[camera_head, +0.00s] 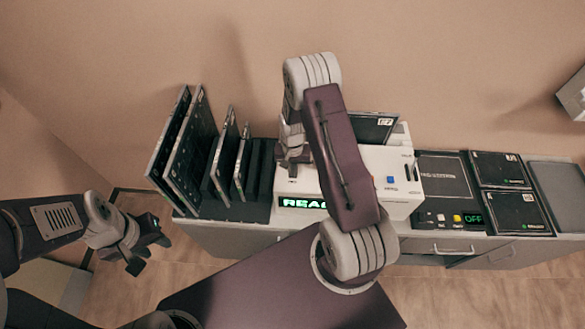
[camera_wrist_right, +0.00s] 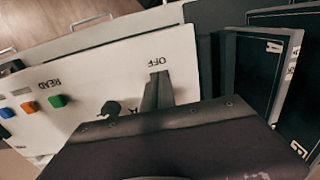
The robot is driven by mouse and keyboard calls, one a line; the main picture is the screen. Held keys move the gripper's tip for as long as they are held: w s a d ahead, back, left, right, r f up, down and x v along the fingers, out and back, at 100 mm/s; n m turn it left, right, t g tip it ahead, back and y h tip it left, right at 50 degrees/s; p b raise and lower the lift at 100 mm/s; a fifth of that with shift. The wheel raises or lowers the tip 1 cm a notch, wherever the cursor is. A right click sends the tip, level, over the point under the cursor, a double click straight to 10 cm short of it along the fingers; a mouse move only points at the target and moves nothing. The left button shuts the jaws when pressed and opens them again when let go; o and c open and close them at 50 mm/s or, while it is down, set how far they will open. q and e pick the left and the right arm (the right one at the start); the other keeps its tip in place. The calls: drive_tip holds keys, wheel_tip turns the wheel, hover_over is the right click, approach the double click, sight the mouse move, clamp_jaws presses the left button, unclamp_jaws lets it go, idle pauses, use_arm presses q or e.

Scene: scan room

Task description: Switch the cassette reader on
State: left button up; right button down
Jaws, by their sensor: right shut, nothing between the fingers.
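The white cassette reader (camera_head: 405,190) stands on the cabinet against the wall, with a cassette upright in its top. Its lit green display (camera_head: 302,203) shows "REA", the rest hidden behind my right arm. In the right wrist view its white panel (camera_wrist_right: 85,75) carries green, orange and blue buttons, a black knob (camera_wrist_right: 111,108) and the labels "READ" and "OFF". My right gripper (camera_head: 292,152) is shut and empty over the reader's left end, close to the "OFF" label; I cannot tell whether it touches. My left gripper (camera_head: 150,250) is open and empty, away to the left.
A rack (camera_head: 240,210) holding several upright dark cassettes stands left of the reader. To its right are flat cassettes (camera_head: 499,170) and a small control box (camera_head: 450,218) showing "OFF". The cabinet has handles in front.

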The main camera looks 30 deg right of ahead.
drive_tip(key=shift+d+f, duration=0.15)
drive_tip(key=shift+f+b, duration=0.35)
drive_tip(key=shift+b, duration=0.1)
drive_tip(key=shift+s+r, duration=0.15)
drive_tip(key=shift+r, duration=0.05)
drive_tip(key=shift+w+d+r, duration=0.25)
drive_tip(key=shift+w+r, duration=0.1)
drive_tip(key=shift+w, duration=0.4)
drive_tip(key=shift+p, duration=0.3)
